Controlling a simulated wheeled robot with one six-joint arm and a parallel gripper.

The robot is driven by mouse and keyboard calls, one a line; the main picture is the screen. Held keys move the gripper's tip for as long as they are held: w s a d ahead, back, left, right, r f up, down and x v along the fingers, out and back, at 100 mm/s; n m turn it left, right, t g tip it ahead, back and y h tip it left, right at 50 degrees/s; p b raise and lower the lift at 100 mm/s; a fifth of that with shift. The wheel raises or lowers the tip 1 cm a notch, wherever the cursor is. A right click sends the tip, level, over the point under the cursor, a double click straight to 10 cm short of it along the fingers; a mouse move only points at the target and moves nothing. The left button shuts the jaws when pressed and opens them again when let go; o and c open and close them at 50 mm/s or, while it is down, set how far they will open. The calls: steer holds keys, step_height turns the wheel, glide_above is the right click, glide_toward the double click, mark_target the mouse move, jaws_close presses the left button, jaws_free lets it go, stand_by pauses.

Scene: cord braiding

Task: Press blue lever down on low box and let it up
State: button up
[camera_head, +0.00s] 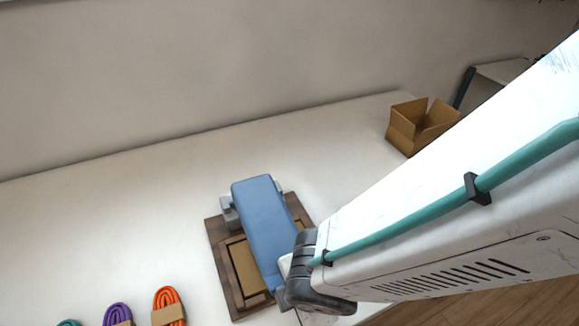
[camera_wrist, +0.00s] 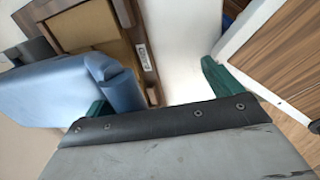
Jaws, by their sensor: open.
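The blue lever (camera_head: 264,222) is a long flat bar lying lengthwise over the low box (camera_head: 222,262), which has a dark wooden frame and tan panels. In the wrist view the lever (camera_wrist: 60,92) fills the left side, with its rounded end near the middle. My gripper (camera_wrist: 158,92) is open, its two green fingers wide apart. The left finger is right beside the lever's end and partly hidden by it; I cannot tell whether they touch. The right finger is clear of the lever. In the head view my arm hides the gripper by the lever's near end.
Three coiled cords, orange (camera_head: 168,306), purple (camera_head: 117,315) and teal (camera_head: 69,323), lie at the front left of the white table (camera_head: 110,215). An open cardboard box (camera_head: 408,138) stands at the back right.

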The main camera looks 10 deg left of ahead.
steer(key=shift+r, duration=7.5)
